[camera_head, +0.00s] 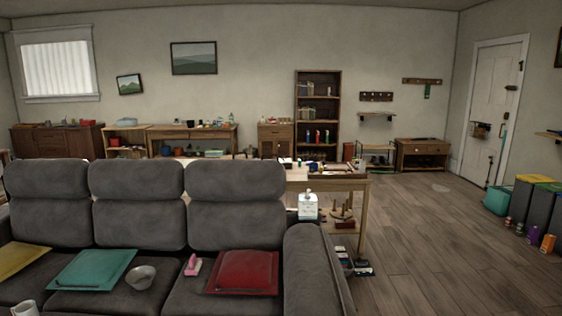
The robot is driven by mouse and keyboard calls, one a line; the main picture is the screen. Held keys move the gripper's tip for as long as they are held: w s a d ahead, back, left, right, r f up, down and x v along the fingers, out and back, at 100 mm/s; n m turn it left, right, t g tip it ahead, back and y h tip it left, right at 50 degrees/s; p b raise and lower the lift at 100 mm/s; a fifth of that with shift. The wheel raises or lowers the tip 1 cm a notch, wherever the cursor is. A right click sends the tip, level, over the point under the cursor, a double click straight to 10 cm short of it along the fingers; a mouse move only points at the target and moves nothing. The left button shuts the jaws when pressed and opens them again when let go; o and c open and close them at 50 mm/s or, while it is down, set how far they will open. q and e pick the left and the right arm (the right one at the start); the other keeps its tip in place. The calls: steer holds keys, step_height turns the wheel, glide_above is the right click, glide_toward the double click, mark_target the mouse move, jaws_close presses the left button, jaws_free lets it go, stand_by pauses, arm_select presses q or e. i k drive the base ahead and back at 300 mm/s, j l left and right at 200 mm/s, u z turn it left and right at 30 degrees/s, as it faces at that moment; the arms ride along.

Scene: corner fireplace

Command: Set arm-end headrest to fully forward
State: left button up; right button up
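A dark grey sofa stands across the lower left, its back away from me. Three headrests top the backrest: the left one (46,177), the middle one (136,180) and the arm-end one (235,179), nearest the right armrest (314,270). The arm-end headrest looks upright, roughly in line with the middle one; its exact tilt is hard to tell from the front. A teal cushion (92,269), a red cushion (244,272) and a yellow cushion (18,258) lie on the seat. Neither of my grippers is in view.
A grey bowl (141,277) and a pink-and-white object (193,265) sit on the seat. A wooden table (355,185) stands behind the sofa's right end, with a white carton (308,206) near the armrest. Open floor (440,245) lies to the right. Bins (529,205) stand at the far right.

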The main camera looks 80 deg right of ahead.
mark_target(205, 179)
steer(key=z, duration=2.95)
steer(key=i+l+z, duration=0.1)
steer(key=l+z, duration=0.25)
steer(key=i+l+z, duration=0.15)
steer(key=l+z, duration=0.2)
steer(key=l, duration=0.15)
steer(key=i+l+z, duration=0.2)
steer(key=l+z, duration=0.15)
steer(key=i+l+z, duration=0.2)
steer(key=l+z, duration=0.2)
steer(key=i+l+z, duration=0.6)
steer(key=z, duration=0.15)
steer(key=i+l+z, duration=0.1)
steer(key=i+z, duration=0.25)
steer(key=i+u, duration=0.7)
steer(key=i+l+u, duration=0.35)
steer(key=i+j+u, duration=0.5)
steer(key=i+u, duration=0.15)
steer(key=u, duration=0.15)
steer(key=i+u, duration=0.8)
steer(key=i+l+u, duration=0.2)
steer(key=u, duration=0.2)
steer(key=i+j+u, duration=0.15)
steer(key=i+u, duration=0.75)
steer(key=i, duration=0.15)
steer(key=i+l+u, duration=0.3)
steer(key=i+u, duration=0.15)
steer(key=i+l+u, duration=0.4)
steer(key=i+l, duration=0.05)
steer(key=i, duration=0.15)
